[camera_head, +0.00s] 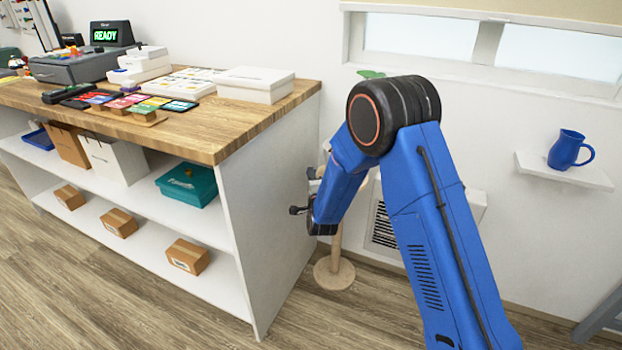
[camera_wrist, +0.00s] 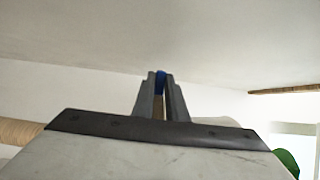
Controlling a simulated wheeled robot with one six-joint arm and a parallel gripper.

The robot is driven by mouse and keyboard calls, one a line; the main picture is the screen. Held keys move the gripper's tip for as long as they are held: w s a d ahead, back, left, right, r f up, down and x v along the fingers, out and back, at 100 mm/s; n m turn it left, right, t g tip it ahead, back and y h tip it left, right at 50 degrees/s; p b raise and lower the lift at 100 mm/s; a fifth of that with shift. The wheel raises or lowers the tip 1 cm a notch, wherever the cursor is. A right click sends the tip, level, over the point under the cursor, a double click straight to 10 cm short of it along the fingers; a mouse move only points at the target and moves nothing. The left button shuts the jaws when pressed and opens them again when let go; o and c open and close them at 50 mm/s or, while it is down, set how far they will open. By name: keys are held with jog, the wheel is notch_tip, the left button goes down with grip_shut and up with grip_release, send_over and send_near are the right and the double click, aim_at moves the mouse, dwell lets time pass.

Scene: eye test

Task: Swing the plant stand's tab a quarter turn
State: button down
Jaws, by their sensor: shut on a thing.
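The plant stand (camera_head: 334,273) is a pale wooden post on a round base, standing on the floor beside the counter's end panel. Its upper part is largely hidden behind my blue arm, and a green leaf (camera_head: 371,74) shows above my elbow. In the wrist view my gripper (camera_wrist: 160,88) is shut on a small blue piece (camera_wrist: 160,75), which appears to be the tab. Only a little of it shows between the fingertips, and where it joins the stand is hidden. In the head view I cannot make out the fingertips or the tab.
The wood-topped counter (camera_head: 230,140) is close on the left, with boxes on its shelves. A white wall unit with a dark grille (camera_head: 383,226) is behind my arm. A blue mug (camera_head: 567,150) stands on a wall shelf (camera_head: 530,166) at right. Floor is clear in front of the counter.

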jog(key=shift+w+m+h, duration=0.75)
jog(key=shift+m+h, duration=0.05)
jog(key=shift+h, duration=0.4)
jog(key=c, duration=1.8)
grip_release()
jog(key=shift+o, duration=0.2)
jog(key=shift+s, duration=0.1)
jog(key=s+d, duration=0.1)
jog(key=s, duration=1.6)
jog(key=shift+s+d, duration=0.1)
